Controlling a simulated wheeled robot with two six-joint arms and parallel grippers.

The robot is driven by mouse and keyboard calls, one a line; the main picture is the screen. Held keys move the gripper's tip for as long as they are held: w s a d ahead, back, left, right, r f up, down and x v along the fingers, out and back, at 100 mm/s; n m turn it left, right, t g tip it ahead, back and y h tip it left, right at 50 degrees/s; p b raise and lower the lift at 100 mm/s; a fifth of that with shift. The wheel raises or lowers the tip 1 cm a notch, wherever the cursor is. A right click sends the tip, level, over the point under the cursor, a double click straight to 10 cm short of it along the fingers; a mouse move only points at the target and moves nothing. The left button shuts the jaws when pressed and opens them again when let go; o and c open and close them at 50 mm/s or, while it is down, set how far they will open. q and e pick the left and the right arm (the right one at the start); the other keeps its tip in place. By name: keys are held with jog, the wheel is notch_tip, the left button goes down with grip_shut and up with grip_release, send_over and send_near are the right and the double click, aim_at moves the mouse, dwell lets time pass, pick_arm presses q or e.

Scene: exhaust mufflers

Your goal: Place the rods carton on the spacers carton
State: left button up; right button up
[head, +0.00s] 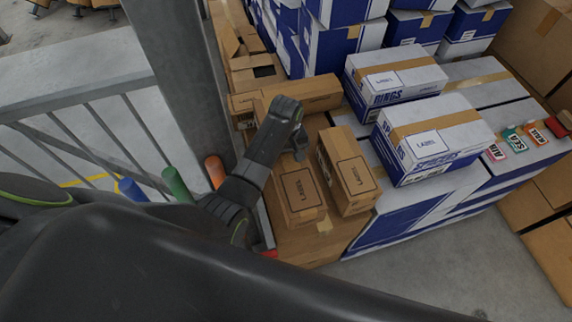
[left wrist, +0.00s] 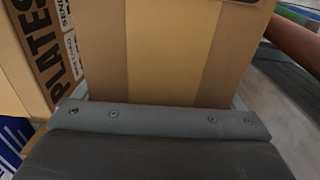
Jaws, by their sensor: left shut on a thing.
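My left gripper (head: 299,150) reaches over to the far end of a brown carton (head: 300,195) and is shut on it. This is likely the rods carton; its top label is too small to read. In the left wrist view its brown side with a tan tape strip (left wrist: 165,55) fills the middle, behind the gripper's dark bar (left wrist: 160,122). I cannot tell whether the carton is lifted. The spacers carton (head: 445,150), white and blue with brown tape, lies to the right on large white-blue boxes. Its top carries only a label. My right gripper is not in view.
A brown plates carton (left wrist: 35,50) stands close beside the held one; it also shows in the head view (head: 348,172). A rings carton (head: 396,78) lies behind the spacers carton. Coloured cards (head: 514,140) lie to its right. A pillar (head: 185,75) and coloured posts (head: 215,170) stand left.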

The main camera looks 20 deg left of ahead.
pick_arm(q)
jog(key=shift+w+f, duration=0.1)
jog(key=shift+f, duration=2.65)
jog(key=shift+f+b, duration=0.1)
jog(key=shift+b, duration=0.2)
jog(key=o, duration=1.4)
